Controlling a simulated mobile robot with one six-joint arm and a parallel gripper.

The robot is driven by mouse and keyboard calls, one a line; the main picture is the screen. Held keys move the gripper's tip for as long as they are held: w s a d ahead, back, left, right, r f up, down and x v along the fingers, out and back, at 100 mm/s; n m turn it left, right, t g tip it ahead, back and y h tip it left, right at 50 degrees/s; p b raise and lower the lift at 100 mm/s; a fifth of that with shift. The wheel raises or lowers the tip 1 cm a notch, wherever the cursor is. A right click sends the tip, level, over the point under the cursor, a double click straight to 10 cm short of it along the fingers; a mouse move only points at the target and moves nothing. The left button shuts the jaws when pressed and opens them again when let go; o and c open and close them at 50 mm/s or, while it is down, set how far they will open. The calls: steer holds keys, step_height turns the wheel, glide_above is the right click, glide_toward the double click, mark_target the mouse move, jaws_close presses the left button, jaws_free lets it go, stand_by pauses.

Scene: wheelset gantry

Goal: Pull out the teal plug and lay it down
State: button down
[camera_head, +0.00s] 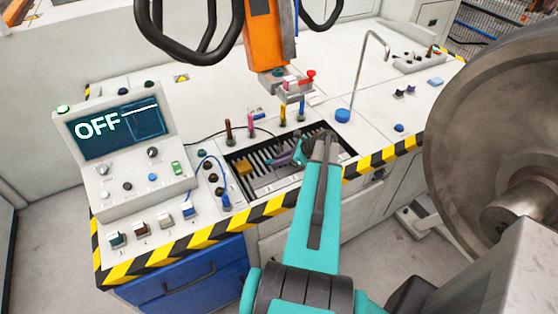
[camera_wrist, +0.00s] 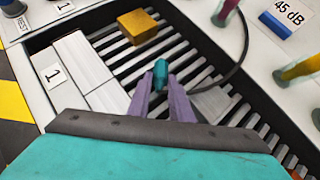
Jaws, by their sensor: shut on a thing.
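The teal plug (camera_wrist: 160,72) shows between the fingertips of my gripper (camera_wrist: 161,84) in the wrist view. The two purple fingers are shut on it. It is over the dark slatted tray (camera_wrist: 105,45), clear of any socket that I can see. I cannot tell whether its lower end touches the slats.
A yellow block (camera_wrist: 138,26) lies on the slats, with pale blocks (camera_wrist: 82,60) at the left. Upright coloured plugs (camera_head: 283,115) stand behind the tray, and a dark cable (camera_wrist: 238,70) runs beside it. An orange gantry tool (camera_head: 268,40) hangs above. A console (camera_head: 122,130) reads OFF.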

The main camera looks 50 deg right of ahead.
steer(key=c, duration=1.5)
jaws_free()
steer(key=shift+a+f, duration=0.1)
steer(key=shift+s, duration=0.15)
steer(key=shift+s+d+r, duration=0.2)
steer(key=shift+s+r, duration=0.1)
steer(key=shift+s, duration=0.05)
steer(key=b+v, duration=0.3)
steer(key=v, duration=0.8)
steer(key=shift+w+d+r, duration=0.1)
steer(key=shift+w, duration=0.1)
steer(key=shift+b+v, duration=0.4)
steer(key=shift+v, duration=0.6)
